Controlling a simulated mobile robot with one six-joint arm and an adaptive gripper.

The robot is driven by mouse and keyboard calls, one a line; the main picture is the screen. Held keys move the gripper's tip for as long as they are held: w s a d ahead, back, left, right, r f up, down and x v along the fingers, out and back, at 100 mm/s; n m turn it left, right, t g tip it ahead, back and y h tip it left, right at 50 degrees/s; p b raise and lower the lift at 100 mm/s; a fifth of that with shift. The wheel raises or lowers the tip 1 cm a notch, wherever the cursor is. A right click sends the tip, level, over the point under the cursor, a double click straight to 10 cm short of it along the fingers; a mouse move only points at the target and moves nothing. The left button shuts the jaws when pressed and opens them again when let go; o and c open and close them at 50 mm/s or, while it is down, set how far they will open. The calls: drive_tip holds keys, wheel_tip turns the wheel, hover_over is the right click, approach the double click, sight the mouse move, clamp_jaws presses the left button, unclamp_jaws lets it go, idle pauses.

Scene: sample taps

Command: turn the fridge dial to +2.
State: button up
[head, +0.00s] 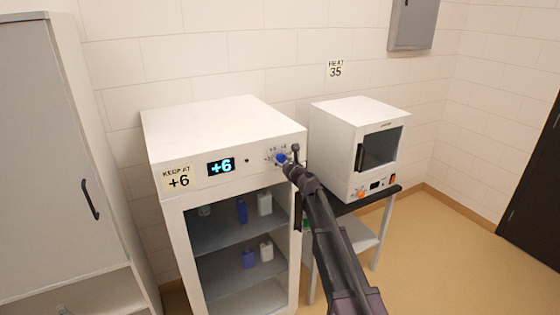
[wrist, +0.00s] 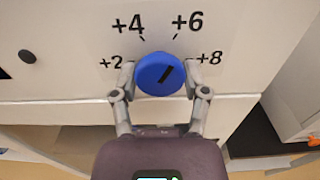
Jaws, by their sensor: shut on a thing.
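The fridge (head: 225,117) is a white cabinet with a glass door. Its front panel has a lit display (head: 221,167) reading +6. The blue round fridge dial (head: 281,159) is at the panel's right. In the wrist view the dial (wrist: 158,74) has marks +2, +4, +6 and +8 around it, and its black pointer line slants to the upper right, towards +6. My gripper (head: 289,164) is at the dial. In the wrist view my gripper (wrist: 160,80) is shut on the dial, one finger on its left and one on its right.
A sign (head: 178,179) on the fridge reads KEEP AT +6. A white oven (head: 340,130) stands on a table to the right, under a HEAT 35 sign (head: 335,69). A grey cabinet (head: 40,150) is at the left. Open floor (head: 440,260) lies at the right.

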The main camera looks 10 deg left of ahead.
drive_tip(key=shift+a, duration=0.3)
drive_tip(key=shift+d, duration=0.15)
drive_tip(key=shift+n, duration=0.3)
drive_tip(key=n, duration=0.4)
drive_tip(key=shift+n, duration=0.4)
drive_tip(key=n, duration=0.6)
drive_tip(key=shift+d, duration=0.1)
drive_tip(key=n, duration=0.6)
drive_tip(key=shift+r+n, duration=0.1)
drive_tip(key=shift+n, duration=0.2)
drive_tip(key=n, duration=0.6)
